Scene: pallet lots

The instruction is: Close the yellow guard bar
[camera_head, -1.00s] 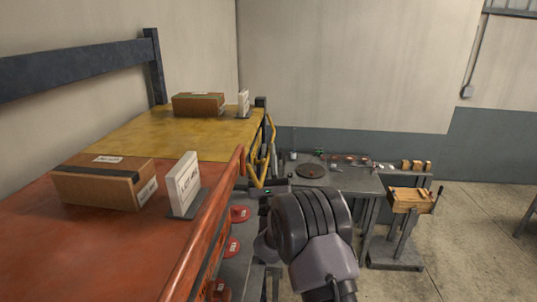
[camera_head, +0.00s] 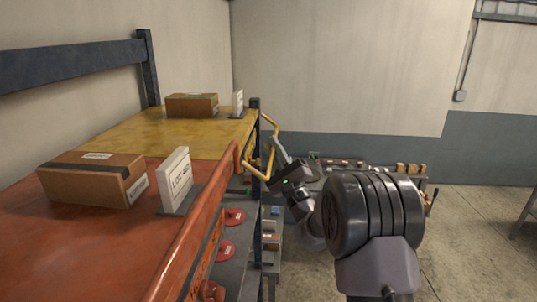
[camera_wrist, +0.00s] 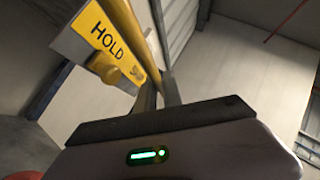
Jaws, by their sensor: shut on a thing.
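The yellow guard bar (camera_head: 258,173) stands out from the right end of the yellow deck, beside its dark post. In the wrist view the bar (camera_wrist: 125,28) runs down toward my fingers, with a yellow plate marked HOLD (camera_wrist: 100,45) next to it. My gripper (camera_head: 277,150) is at the bar's outer side in the head view. It is shut on the bar; the exact contact is partly hidden by my gripper body in the wrist view (camera_wrist: 160,95).
The yellow deck (camera_head: 150,133) and red deck (camera_head: 75,212) each hold a cardboard box and a white sign. Red round items (camera_head: 234,217) lie on a grey shelf below. A grey workbench stands behind my arm. Open floor (camera_head: 475,240) lies at right.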

